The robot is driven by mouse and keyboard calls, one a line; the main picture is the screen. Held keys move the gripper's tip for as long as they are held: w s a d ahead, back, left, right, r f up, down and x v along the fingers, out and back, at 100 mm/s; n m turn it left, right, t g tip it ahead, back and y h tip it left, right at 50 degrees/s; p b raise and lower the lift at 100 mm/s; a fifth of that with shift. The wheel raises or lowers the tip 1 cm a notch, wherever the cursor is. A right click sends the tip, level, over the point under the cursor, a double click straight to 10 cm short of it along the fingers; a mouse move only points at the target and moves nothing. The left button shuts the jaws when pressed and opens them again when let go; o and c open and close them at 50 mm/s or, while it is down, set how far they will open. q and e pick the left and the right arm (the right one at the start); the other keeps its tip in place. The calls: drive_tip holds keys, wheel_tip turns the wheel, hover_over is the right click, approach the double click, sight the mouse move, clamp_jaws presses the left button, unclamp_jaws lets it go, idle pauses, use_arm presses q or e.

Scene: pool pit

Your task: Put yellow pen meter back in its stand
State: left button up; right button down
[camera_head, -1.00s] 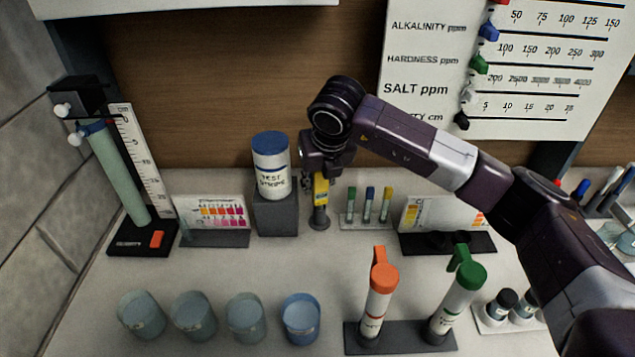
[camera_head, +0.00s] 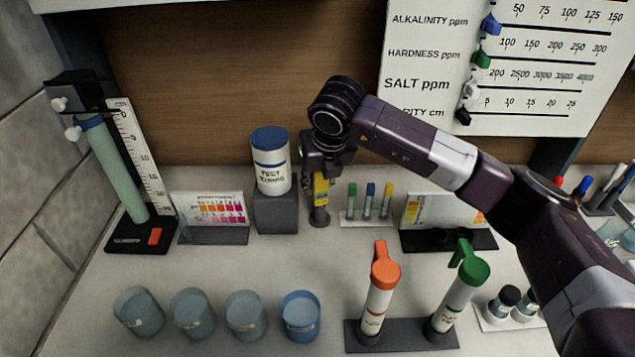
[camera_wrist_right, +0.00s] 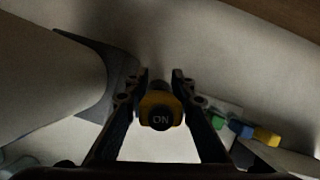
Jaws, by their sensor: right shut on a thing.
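The yellow pen meter (camera_head: 320,188) stands upright at the back of the counter, between the test strips tub and the small rack of vials. Its lower end meets a small round grey stand (camera_head: 319,218); I cannot tell how deep it sits. My right gripper (camera_head: 318,168) is shut on the meter's upper part from above. In the right wrist view the meter's top (camera_wrist_right: 160,110), marked ON, lies between the two fingers (camera_wrist_right: 158,100). My left gripper is not in view.
The test strips tub (camera_head: 271,170) on its grey block (camera_head: 275,212) stands close left. The vial rack (camera_head: 366,220) is close right. Several blue cups (camera_head: 245,315) and the orange-capped bottle (camera_head: 378,290) stand in front. The counter between is clear.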

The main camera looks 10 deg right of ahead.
drive_tip(key=shift+f, duration=0.1)
drive_tip(key=c, duration=1.6)
unclamp_jaws()
drive_tip(key=shift+r+p, duration=1.3)
drive_tip(key=shift+r, duration=2.25)
